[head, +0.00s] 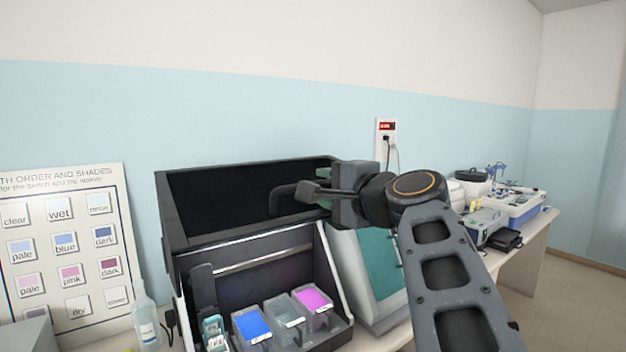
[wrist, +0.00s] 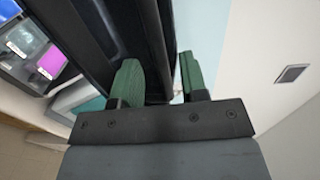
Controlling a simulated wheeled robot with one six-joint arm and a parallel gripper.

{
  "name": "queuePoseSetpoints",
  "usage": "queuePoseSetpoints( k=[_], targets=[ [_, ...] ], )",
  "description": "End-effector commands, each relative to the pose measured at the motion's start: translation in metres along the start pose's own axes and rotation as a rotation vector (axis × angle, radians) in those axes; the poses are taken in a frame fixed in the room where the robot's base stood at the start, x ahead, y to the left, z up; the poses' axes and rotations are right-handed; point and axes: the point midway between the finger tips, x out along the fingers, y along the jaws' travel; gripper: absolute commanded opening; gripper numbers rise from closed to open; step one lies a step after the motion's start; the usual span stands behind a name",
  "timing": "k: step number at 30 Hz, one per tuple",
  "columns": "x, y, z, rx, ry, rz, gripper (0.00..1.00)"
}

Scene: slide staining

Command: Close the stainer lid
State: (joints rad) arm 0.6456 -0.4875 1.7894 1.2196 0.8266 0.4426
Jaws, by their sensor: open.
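The stainer lid (head: 240,170) is a dark, hollow cover standing raised and tilted back over the open stainer (head: 265,265). My gripper (head: 310,193) is at the lid's right end in the head view. In the wrist view, the green fingers of my gripper (wrist: 160,80) are open and spread apart. A black edge of the lid (wrist: 152,35) runs between and beyond them; whether either finger touches it I cannot tell. My gripper hides part of the lid's right end in the head view.
Stain baths, blue (head: 250,325) and magenta (head: 314,300) among them, sit in the stainer. A bottle (head: 146,320) stands at its left, before a shade chart (head: 70,240). A grey-and-teal device (head: 378,255) stands close at right. Other equipment (head: 510,205) is farther right.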

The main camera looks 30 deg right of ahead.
Motion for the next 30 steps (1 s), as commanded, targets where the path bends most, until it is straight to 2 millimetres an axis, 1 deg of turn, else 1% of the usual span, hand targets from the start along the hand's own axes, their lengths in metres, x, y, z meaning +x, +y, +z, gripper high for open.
queuePoseSetpoints(
  k=[6,15,27,28,30],
  targets=[
    [0.0044,0.0005,-0.0004,0.0,0.003,0.0,0.4],
    [0.0051,0.001,0.0004,0.0,0.002,0.001,0.4],
    [0.0045,0.0009,-0.0012,0.0,0.005,0.001,0.02],
    [0.0044,0.001,-0.0014,0.0,0.006,0.001,0.0],
    [0.0044,0.001,-0.0015,0.0,0.006,0.001,0.0]
  ],
)
